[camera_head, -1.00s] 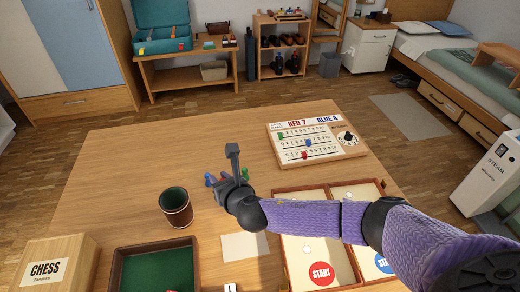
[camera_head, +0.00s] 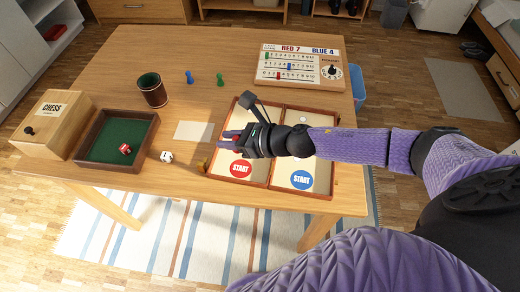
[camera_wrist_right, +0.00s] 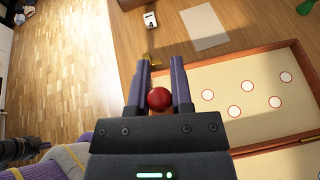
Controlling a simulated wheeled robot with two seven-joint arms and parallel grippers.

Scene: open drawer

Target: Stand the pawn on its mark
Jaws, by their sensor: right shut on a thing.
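My right gripper (camera_head: 230,135) reaches in from the right, over the left part of the framed game board (camera_head: 270,149). It is shut on the red pawn, whose round red head (camera_wrist_right: 159,98) shows between the two fingers in the right wrist view. The pawn's lower part is hidden by the gripper there. The round red START mark (camera_head: 240,168) lies on the board's left panel, nearer the front edge than the gripper. A blue START mark (camera_head: 301,180) lies on the right panel.
A blue pawn (camera_head: 189,77) and a green pawn (camera_head: 220,80) stand behind the board. A small yellow piece (camera_head: 203,165) is at its left edge. Left are a die (camera_head: 166,157), white card (camera_head: 194,131), green-lined tray (camera_head: 83,153) and cup (camera_head: 152,90). A scoreboard (camera_head: 300,80) stands at the back.

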